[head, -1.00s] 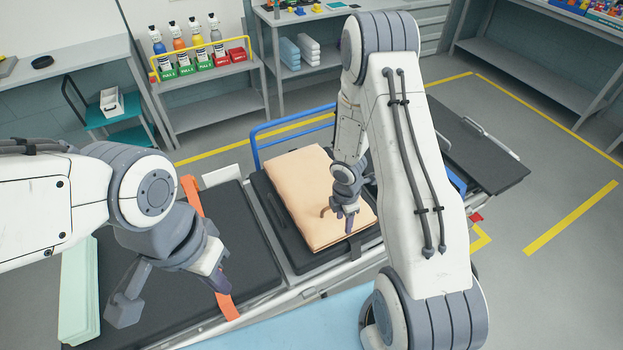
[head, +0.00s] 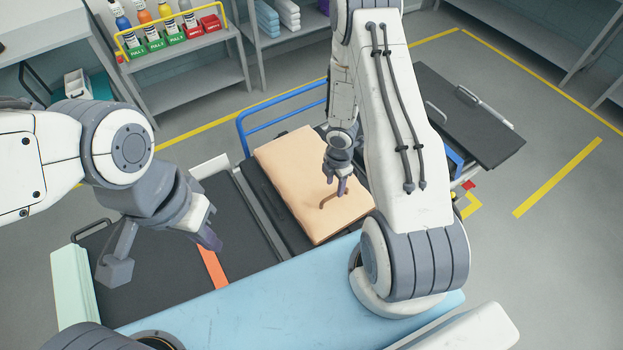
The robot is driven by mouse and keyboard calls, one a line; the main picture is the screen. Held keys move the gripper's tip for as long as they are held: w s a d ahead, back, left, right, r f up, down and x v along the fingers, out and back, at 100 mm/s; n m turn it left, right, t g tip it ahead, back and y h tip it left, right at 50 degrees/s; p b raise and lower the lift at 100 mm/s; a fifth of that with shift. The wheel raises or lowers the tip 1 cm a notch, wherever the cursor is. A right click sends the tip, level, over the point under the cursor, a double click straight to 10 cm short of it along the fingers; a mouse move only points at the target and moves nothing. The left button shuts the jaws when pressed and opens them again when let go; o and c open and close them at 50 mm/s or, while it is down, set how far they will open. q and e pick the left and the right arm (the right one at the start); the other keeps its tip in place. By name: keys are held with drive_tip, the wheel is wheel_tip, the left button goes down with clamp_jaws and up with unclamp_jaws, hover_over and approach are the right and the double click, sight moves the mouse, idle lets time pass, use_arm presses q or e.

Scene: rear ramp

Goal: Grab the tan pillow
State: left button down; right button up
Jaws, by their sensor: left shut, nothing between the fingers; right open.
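The tan pillow (head: 295,185) lies flat on the head end of the black stretcher, next to the blue rail. My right gripper (head: 341,188) points down over the right part of the pillow; its jaws are open and nothing is between them. A shadow falls on the pillow just below the fingers. I cannot tell whether the fingertips touch it. My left gripper (head: 212,240) is shut and empty above the stretcher mattress, left of the pillow and near the orange strap.
The stretcher (head: 150,262) has a blue rail (head: 285,118) at its far side and an orange strap (head: 212,268). Pale green folded linen (head: 72,288) lies at its left end. A light blue surface (head: 270,300) is in front. Shelves with bottles (head: 163,12) stand behind.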

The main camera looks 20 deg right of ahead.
sight(335, 194)
wheel_tip(335, 194, down, 3)
drive_tip(key=shift+w+a+f+b, duration=0.1)
drive_tip(key=shift+b, duration=0.85)
drive_tip(key=shift+f, duration=0.5)
drive_tip(key=f+b, duration=0.2)
drive_tip(key=d+f+b, duration=0.1)
drive_tip(key=f, duration=0.1)
drive_tip(key=shift+w, duration=0.25)
use_arm(q)
wheel_tip(335, 194, down, 6)
drive_tip(key=shift+r, duration=0.1)
use_arm(e)
drive_tip(key=shift+r, duration=0.1)
clamp_jaws()
